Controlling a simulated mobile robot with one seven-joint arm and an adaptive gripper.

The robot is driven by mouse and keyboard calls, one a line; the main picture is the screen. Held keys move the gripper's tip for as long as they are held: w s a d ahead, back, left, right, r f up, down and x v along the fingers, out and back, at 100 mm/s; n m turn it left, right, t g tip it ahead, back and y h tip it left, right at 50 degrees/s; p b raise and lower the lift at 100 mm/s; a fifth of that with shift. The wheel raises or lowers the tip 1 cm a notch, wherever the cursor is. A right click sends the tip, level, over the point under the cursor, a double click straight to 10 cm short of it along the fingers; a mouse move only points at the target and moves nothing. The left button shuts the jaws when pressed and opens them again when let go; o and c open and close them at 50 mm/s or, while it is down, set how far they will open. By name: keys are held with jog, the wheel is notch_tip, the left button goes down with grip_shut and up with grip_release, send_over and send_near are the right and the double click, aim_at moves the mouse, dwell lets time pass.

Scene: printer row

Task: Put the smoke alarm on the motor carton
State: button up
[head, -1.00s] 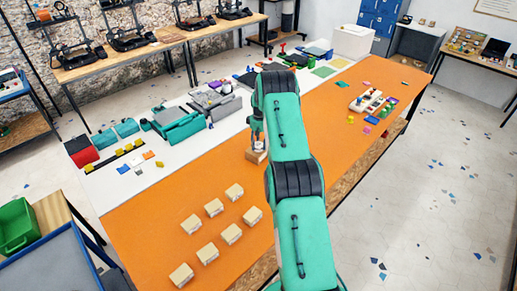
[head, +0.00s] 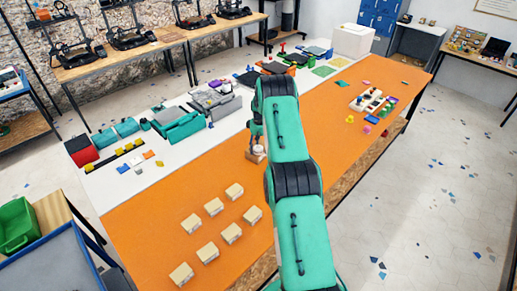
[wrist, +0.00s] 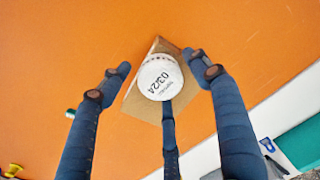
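The smoke alarm (wrist: 160,77) is a white disc with printed text, seen from above in the wrist view. It lies over the brown motor carton (wrist: 142,104) and appears to rest on its top. In the head view the alarm (head: 257,150) is a small white shape over the carton (head: 251,158), partly hidden by my arm. My gripper (wrist: 161,78) has its fingers spread around the alarm. Gaps show between the left and right fingertips and the disc. The third finger overlaps the disc's lower edge, and I cannot tell whether it touches.
The carton stands on the orange table strip (head: 160,225). Several beige blocks (head: 232,233) stand at front left. A white strip with grey and teal cases (head: 178,124) runs behind. A tray with small coloured pieces (head: 371,101) lies at right. Orange surface around the carton is clear.

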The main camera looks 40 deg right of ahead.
aim_at(259, 147)
jog(key=shift+r, duration=0.1)
notch_tip(259, 147, up, 12)
jog(key=b, duration=0.1)
jog(key=shift+d, duration=0.15)
dwell(0.7)
jog(key=shift+r, duration=0.1)
dwell(0.4)
